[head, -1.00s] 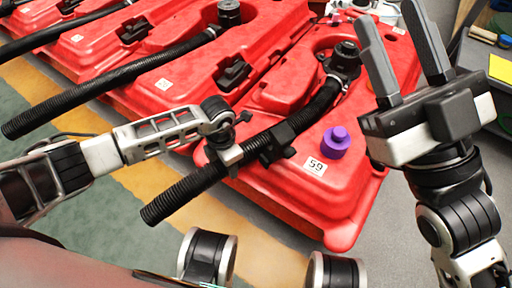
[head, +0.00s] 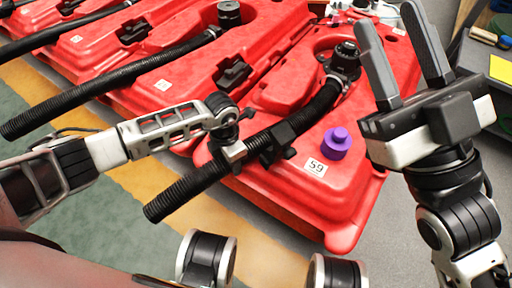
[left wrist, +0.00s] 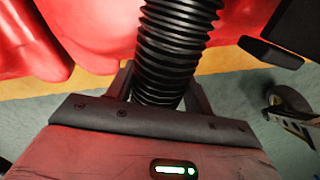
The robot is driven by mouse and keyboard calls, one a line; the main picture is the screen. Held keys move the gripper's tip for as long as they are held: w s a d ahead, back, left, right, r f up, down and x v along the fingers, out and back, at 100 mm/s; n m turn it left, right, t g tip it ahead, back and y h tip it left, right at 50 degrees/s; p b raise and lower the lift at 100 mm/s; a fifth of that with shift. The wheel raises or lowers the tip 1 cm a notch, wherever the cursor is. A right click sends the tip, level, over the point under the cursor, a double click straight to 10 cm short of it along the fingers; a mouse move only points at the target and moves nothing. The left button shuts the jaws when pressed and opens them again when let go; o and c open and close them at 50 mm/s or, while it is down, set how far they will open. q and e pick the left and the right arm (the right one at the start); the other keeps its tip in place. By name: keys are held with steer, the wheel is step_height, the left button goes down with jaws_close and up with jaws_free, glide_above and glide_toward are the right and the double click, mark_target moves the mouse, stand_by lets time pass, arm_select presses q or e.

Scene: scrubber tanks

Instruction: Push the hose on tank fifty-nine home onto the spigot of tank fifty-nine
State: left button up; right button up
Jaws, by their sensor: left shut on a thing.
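Tank fifty-nine (head: 345,215) is the red tank nearest me, with a white "59" label (head: 315,167). Its black ribbed hose (head: 185,188) runs from a loose end at lower left up to the black fitting (head: 345,60) at the tank's top, where the spigot is. I cannot tell how far the hose end sits on the spigot. My left gripper (head: 230,156) is shut around the hose, left of a black clip (head: 280,142). The left wrist view shows the hose (left wrist: 172,50) between its fingers. My right gripper (head: 405,55) is open and empty, above the tank's right side.
A purple knob-like cap (head: 336,143) stands on tank fifty-nine. More red tanks (head: 185,75) with black hoses (head: 100,88) lie in a row to the left. A grey bench (head: 480,60) with a yellow sheet (head: 502,68) is at the right. Yellow-striped floor shows in front.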

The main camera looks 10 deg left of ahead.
arm_select(q)
steer(key=shift+w+d+r, duration=0.2)
steer(key=shift+w+d, duration=0.05)
steer(key=shift+d, duration=0.05)
steer(key=o, duration=1.1)
steer(key=shift+o, duration=0.2)
steer(key=shift+s+a+f, duration=0.1)
steer(key=o, duration=0.5)
steer(key=shift+s+a+f, duration=0.1)
steer(key=shift+a, duration=0.05)
